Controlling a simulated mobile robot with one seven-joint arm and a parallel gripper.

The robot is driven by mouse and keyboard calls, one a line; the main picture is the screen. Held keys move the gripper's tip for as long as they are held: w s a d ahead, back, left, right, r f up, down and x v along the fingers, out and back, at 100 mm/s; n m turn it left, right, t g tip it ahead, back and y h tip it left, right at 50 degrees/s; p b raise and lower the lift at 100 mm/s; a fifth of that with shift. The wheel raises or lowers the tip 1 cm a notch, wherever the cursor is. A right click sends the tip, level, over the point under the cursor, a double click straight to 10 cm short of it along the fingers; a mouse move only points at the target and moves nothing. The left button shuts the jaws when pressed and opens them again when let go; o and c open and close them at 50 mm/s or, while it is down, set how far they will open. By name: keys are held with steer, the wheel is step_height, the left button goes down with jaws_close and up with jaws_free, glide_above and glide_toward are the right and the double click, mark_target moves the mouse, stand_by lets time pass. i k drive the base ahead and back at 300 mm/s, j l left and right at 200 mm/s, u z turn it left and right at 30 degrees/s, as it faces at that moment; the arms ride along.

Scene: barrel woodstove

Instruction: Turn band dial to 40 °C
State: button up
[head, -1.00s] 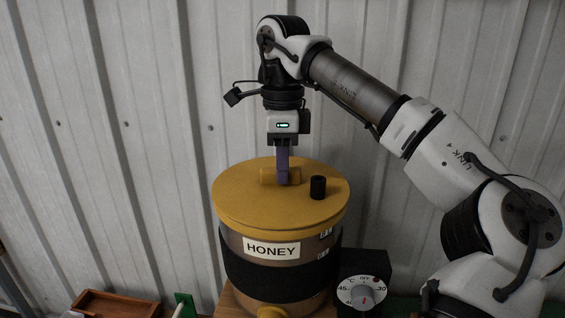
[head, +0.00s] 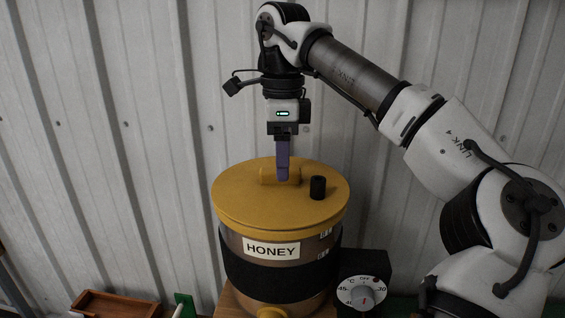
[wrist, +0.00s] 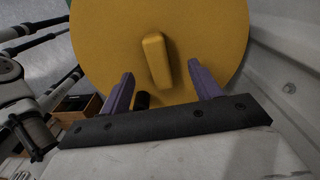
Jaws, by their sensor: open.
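The band dial (head: 361,293) is a round white face with a grey knob on a black box (head: 375,265), low beside the honey tank. Its face shows OFF at the top, 30 at the right and 45 at the left. A red mark shows on the knob, but its exact setting is too small to read. My gripper (head: 283,179) points down above the tank's yellow lid (head: 240,205), up and left of the dial. In the wrist view its purple fingers (wrist: 162,80) are apart and empty, with the lid handle (wrist: 157,60) beyond them. The dial is not visible there.
The honey tank (head: 270,230) wears a black band (head: 265,275). A black knob (head: 318,187) stands up from its lid, near my gripper. A wooden tray (head: 115,303) sits at lower left. A ribbed wall (head: 120,130) stands behind.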

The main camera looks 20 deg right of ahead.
mark_target(362, 297)
steer(key=k, duration=1.1)
